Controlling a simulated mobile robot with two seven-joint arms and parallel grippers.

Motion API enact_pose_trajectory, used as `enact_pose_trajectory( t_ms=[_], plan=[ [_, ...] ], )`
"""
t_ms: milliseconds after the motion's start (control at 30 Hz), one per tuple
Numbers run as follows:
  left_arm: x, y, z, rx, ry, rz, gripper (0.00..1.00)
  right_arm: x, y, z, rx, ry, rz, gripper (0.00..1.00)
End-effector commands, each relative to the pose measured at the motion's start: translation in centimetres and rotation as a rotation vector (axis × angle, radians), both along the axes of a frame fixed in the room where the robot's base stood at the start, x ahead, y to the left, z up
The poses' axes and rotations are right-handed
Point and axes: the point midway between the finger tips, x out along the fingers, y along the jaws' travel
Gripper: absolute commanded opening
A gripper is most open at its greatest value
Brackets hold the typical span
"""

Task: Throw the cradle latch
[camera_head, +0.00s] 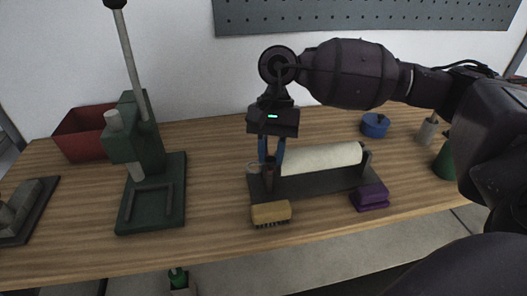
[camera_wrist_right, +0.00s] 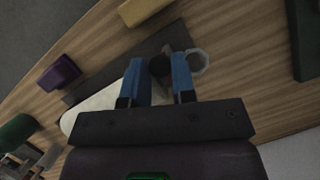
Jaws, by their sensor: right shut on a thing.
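The cradle (camera_head: 315,187) is a dark flat base with upright ends on the wooden bench, and a cream roll (camera_head: 322,158) lies in it. At its left end stands a short dark upright piece, which I take for the latch (camera_head: 269,174). My right gripper (camera_head: 271,156) points down over that end, its blue fingers on either side of the piece. In the right wrist view the dark round top of the latch (camera_wrist_right: 160,66) sits between the fingers (camera_wrist_right: 157,76). The gripper is shut on it. The fingers partly hide the latch. My left gripper is out of view.
A yellow brush (camera_head: 271,212) and a purple block (camera_head: 370,197) lie in front of the cradle. A pale ring (camera_head: 251,167) is beside its left end. A green press (camera_head: 150,190) and red bin (camera_head: 82,135) stand left, a blue pot (camera_head: 375,125) behind right.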

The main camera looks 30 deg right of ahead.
Motion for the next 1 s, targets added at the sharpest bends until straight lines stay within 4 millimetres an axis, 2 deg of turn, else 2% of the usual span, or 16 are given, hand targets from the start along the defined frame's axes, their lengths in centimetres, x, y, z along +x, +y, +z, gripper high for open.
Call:
enact_pose_trajectory(
  t_ms=[300,333,500,800,1000],
  plan=[
    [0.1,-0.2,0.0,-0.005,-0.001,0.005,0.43,0.0,-0.1,0.1,-0.001,-0.001,0.0,0.0],
    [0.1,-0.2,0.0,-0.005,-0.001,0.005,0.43,0.0,-0.1,0.1,-0.001,-0.001,0.0,0.27],
    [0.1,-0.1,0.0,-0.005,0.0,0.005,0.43,0.0,-0.1,0.1,-0.001,-0.001,0.0,0.5],
    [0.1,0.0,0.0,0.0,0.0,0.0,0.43,0.1,-0.1,0.2,-0.001,-0.001,0.0,0.5],
    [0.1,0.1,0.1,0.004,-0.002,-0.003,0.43,0.7,-0.7,2.2,-0.001,-0.003,-0.003,0.5]
  ],
)
